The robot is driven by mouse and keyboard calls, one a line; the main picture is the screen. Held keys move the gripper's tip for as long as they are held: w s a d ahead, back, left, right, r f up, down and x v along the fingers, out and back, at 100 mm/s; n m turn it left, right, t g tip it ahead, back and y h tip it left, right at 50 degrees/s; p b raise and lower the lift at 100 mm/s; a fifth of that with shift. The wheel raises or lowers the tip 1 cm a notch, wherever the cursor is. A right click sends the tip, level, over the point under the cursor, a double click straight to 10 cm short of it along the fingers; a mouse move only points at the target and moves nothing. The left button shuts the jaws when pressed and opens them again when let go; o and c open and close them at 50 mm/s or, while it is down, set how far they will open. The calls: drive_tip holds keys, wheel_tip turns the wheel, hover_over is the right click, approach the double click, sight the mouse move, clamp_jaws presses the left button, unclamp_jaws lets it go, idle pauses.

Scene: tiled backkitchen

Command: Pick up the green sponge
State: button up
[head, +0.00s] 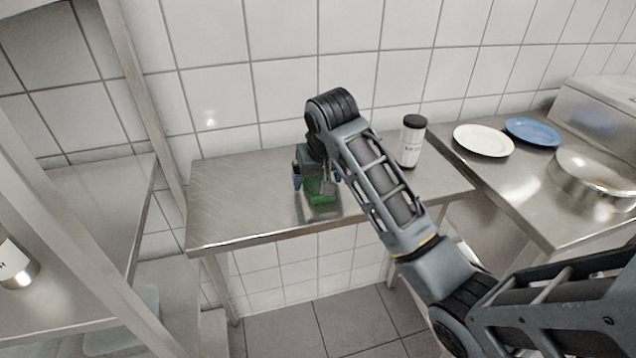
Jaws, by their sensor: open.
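The green sponge (321,198) lies on the steel table (240,205), towards its front edge and left of its middle. My gripper (317,183) is directly over it, pointing down, and partly hides it. The jaws are open, with blue parts showing to the left and right. I cannot tell how far the fingertips are from the sponge or whether they touch it.
A white jar (411,145) with a black lid stands on the same table, right of my arm. A white plate (483,140), a blue plate (533,131) and a metal pan (597,172) are on the right counter. A steel shelf rack (75,215) stands at left.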

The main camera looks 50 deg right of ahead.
sight(322, 178)
drive_tip(key=shift+f, duration=0.2)
idle(0.7)
drive_tip(key=shift+c, duration=0.4)
drive_tip(key=c, duration=1)
drive_tip(key=shift+o, duration=0.2)
drive_tip(key=shift+r, duration=0.45)
drive_tip(key=r, duration=0.4)
drive_tip(key=shift+s+d+r+b, duration=0.1)
drive_tip(key=shift+s+d+b, duration=0.2)
drive_tip(key=shift+s, duration=0.1)
drive_tip(key=shift+s+d+r+p, duration=0.9)
drive_tip(key=shift+s+r, duration=0.15)
drive_tip(key=shift+s, duration=0.5)
drive_tip(key=shift+s+d+r+p, duration=0.8)
drive_tip(key=shift+s+d+r, duration=0.25)
drive_tip(key=shift+s, duration=0.45)
drive_tip(key=shift+s+d+r+p, duration=0.85)
drive_tip(key=shift+s+r, duration=0.25)
drive_tip(key=shift+s, duration=0.45)
